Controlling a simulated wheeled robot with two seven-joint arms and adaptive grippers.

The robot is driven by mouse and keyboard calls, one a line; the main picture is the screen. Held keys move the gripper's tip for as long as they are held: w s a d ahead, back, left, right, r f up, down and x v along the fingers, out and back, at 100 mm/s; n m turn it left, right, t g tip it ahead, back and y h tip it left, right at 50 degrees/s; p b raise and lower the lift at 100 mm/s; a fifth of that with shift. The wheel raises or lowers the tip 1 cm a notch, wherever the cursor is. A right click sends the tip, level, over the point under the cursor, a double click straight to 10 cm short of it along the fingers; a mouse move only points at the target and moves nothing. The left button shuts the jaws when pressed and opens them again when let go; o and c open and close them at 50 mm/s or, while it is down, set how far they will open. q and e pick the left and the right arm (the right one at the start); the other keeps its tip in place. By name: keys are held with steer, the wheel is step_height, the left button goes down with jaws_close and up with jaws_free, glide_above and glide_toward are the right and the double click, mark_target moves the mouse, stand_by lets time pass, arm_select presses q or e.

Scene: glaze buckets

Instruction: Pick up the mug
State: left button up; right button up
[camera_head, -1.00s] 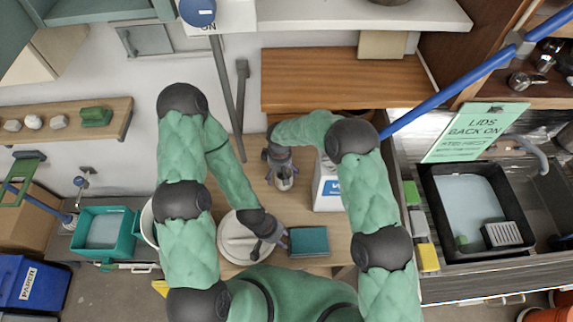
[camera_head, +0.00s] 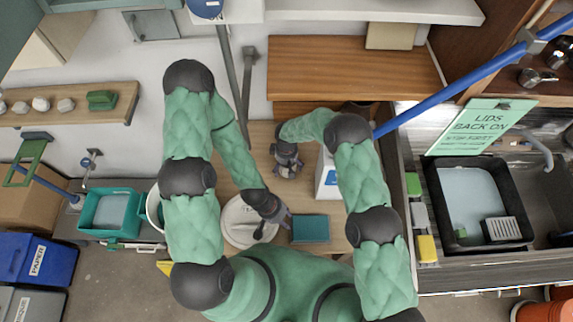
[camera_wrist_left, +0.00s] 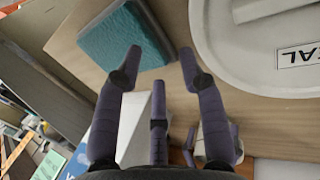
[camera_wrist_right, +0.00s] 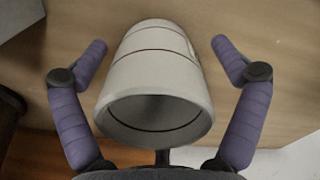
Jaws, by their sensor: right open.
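The mug (camera_wrist_right: 155,75) is a pale grey-white cup with dark bands. In the right wrist view its open mouth faces the camera and it lies between the two spread fingers of my right gripper (camera_wrist_right: 160,44), with a gap on each side. In the head view my right gripper (camera_head: 288,168) is over the mug's place on the wooden table and mostly hides it. My left gripper (camera_head: 274,216) is low over the table between the white round lid and the teal block. In the left wrist view its fingers (camera_wrist_left: 161,58) are apart with nothing between them.
The white lid (camera_head: 238,232) has a label, and the teal block (camera_head: 310,229) lies to its right. A white box (camera_head: 327,182) stands close to the right of my right gripper. A black sink tray (camera_head: 432,200) is farther right. Bare table (camera_head: 262,140) shows behind.

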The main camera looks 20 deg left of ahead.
steer(key=shift+f, duration=0.25)
steer(key=shift+s, duration=0.1)
steer(key=c, duration=1.4)
steer(key=shift+c, duration=0.2)
steer(key=shift+c, duration=0.8)
